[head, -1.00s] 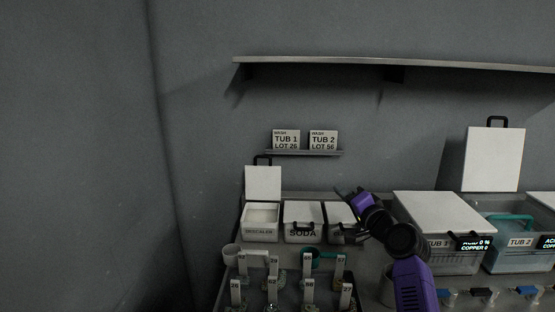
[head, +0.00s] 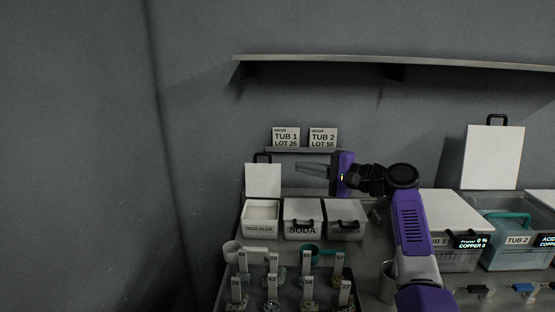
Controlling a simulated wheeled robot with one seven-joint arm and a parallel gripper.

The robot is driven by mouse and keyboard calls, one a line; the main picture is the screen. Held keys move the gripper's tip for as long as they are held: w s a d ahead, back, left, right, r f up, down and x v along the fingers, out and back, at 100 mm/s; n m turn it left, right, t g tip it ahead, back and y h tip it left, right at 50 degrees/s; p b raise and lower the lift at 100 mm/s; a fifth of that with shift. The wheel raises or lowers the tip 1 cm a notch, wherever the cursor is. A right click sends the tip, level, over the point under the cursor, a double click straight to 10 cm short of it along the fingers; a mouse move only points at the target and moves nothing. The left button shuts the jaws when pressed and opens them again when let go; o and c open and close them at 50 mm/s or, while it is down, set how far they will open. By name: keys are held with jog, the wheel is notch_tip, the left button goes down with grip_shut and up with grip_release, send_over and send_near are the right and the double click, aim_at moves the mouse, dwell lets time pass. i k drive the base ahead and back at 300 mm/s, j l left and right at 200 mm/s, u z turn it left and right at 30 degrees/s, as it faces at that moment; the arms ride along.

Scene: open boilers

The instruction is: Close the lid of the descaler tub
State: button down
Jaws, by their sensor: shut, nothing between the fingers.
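The descaler tub (head: 261,229) is a small white box at the left end of the back row, labelled DESCALER. Its white lid (head: 263,181) stands upright behind it, with a black handle on the top edge, so the tub is open and pale contents show. My gripper (head: 298,169) is shut and empty. It points left, level with the upper part of the raised lid and a little to the right of it, above the soda tub. A small gap shows between the fingertips and the lid in the picture; the depth between them is hard to tell.
The soda tub (head: 303,229) and another small tub (head: 345,229) stand closed beside it. In front is a tray with several numbered tags and a teal scoop (head: 309,249). A small sign ledge (head: 303,150) is on the wall above. Larger tub 2 (head: 518,241) stands open at right.

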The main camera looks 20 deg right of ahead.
aim_at(261, 179)
jog(key=i+l, duration=0.25)
jog(key=i, duration=0.2)
jog(key=i+l, duration=0.2)
jog(key=i, duration=0.3)
